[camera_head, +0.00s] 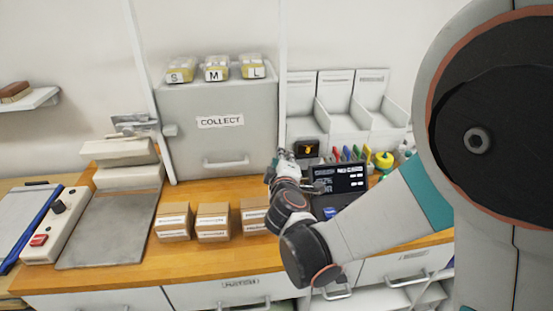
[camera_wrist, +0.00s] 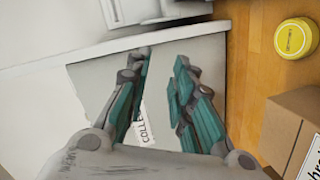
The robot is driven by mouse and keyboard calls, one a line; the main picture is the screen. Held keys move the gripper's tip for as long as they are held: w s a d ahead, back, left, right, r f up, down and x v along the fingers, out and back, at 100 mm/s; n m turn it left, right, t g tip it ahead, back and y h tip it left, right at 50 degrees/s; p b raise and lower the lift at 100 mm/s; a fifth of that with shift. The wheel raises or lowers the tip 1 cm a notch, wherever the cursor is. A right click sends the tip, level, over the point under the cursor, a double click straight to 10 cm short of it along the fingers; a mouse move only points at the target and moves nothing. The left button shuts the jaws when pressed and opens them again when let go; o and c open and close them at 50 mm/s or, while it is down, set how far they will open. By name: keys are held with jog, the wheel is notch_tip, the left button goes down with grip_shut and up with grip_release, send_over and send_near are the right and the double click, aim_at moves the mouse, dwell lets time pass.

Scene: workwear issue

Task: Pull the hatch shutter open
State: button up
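The hatch shutter (camera_head: 190,110) is a grey panel with a "COLLECT" label (camera_head: 220,121) and a pale bar handle (camera_head: 226,161) near its bottom edge. It is down, its lower edge close to the wooden counter. My gripper (camera_head: 284,158) is just right of the shutter's lower right edge, apart from the handle. In the wrist view my gripper (camera_wrist: 163,62) has its fingers apart with nothing between them. The shutter (camera_wrist: 205,65) and part of its label (camera_wrist: 145,128) show behind the fingers. The handle cannot be made out in the wrist view.
Small cardboard boxes (camera_head: 213,222) stand on the counter (camera_head: 130,262) before the shutter. Packs marked S, M and L (camera_head: 216,69) sit above it. A dark display (camera_head: 340,179) and white bins (camera_head: 340,125) are at right.

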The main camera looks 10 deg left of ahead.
jog(key=w+d+m+g+h+p, duration=0.1)
jog(key=w+d+m+h, duration=0.1)
jog(key=d, duration=0.4)
jog(key=shift+w+d+r, duration=0.15)
jog(key=shift+d, duration=0.2)
